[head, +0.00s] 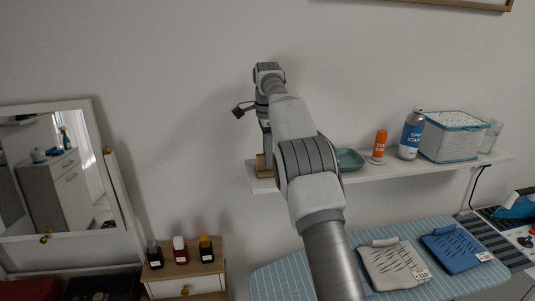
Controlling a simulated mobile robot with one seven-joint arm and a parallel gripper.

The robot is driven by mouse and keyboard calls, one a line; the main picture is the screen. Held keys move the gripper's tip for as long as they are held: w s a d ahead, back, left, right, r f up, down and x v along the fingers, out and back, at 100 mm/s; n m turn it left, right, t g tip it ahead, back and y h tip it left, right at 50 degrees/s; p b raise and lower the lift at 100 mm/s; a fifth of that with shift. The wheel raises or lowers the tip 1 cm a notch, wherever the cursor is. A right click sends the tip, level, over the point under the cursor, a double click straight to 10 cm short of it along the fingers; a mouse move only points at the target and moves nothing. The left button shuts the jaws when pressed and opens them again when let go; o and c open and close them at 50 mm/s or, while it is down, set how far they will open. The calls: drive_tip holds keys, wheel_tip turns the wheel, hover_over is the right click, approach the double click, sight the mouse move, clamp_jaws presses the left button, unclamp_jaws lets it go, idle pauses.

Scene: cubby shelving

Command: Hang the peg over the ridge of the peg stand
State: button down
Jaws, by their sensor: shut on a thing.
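My gripper (267,147) points down over the left end of the white wall shelf, partly behind my own arm. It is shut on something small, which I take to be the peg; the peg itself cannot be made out. A brown wooden piece (261,166), probably the peg stand, sits on the left end of the shelf right below the gripper. My arm covers its right side, and its ridge is not clear. I cannot tell whether the held thing touches it.
The shelf (400,172) also holds a green dish (350,160), an orange bottle (380,143), a spray can (411,134), a basket (452,143) and a glass (490,137). Below stand an ironing board (300,277) with folded clothes and a cabinet (188,270) with small bottles. A mirror (62,170) stands left.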

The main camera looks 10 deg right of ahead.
drive_tip(key=shift+c, duration=2.2)
unclamp_jaws()
